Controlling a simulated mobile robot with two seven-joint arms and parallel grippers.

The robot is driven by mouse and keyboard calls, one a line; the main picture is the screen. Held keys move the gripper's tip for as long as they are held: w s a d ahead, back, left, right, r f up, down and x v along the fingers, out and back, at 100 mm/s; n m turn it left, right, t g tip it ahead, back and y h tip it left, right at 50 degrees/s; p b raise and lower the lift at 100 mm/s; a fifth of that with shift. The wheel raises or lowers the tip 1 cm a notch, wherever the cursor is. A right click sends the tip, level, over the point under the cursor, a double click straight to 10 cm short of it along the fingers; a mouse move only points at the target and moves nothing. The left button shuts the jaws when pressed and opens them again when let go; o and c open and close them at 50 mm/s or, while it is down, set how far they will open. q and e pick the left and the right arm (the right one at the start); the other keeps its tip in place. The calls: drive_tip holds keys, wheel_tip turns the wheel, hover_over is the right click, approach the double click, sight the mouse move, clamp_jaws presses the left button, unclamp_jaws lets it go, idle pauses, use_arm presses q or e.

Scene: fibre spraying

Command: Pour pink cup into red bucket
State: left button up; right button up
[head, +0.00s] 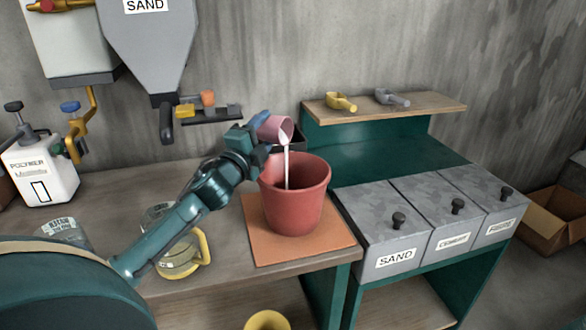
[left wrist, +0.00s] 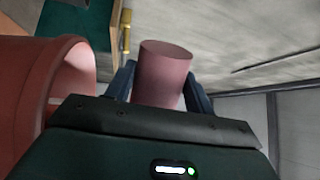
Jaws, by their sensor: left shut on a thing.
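My left gripper (head: 250,138) is shut on the pink cup (head: 272,127) and holds it tilted above the rim of the red bucket (head: 296,212). A white stream (head: 287,165) runs from the cup's mouth down into the bucket. The bucket stands upright on an orange mat (head: 262,240) on the workbench; its bottom inside is hidden. In the left wrist view the pink cup (left wrist: 164,72) sits between the two fingers of the left gripper (left wrist: 160,90), with the red bucket (left wrist: 50,85) at the left. My right gripper is not in view.
Bins (head: 380,230) with lids and knobs, one labelled SAND, stand right of the bucket. A shelf (head: 420,107) behind holds a yellow scoop (head: 341,101) and a grey scoop (head: 392,97). A glass jug (head: 178,257) with a yellow handle stands by my left arm. A white jug (head: 40,165) stands far left.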

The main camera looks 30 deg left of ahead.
use_arm(q)
drive_tip(key=shift+d+r+m+h+p, duration=0.15)
drive_tip(key=shift+r+m+p, duration=0.15)
drive_tip(key=shift+m, duration=0.35)
drive_tip(key=shift+d+r+m+h+p, duration=0.15)
drive_tip(key=shift+m+p, duration=0.1)
drive_tip(key=shift+m, duration=0.4)
idle(0.4)
drive_tip(key=shift+d+f+m+h, duration=0.25)
drive_tip(key=shift+f+m+h, duration=0.2)
drive_tip(key=shift+m, duration=0.55)
drive_tip(key=shift+d+r+m+h, duration=0.15)
drive_tip(key=shift+d+m, duration=0.05)
drive_tip(key=shift+m, duration=0.4)
drive_tip(key=shift+d+r+m+h, duration=0.1)
drive_tip(key=shift+d+r+m, duration=0.05)
drive_tip(key=shift+m, duration=0.45)
idle(0.6)
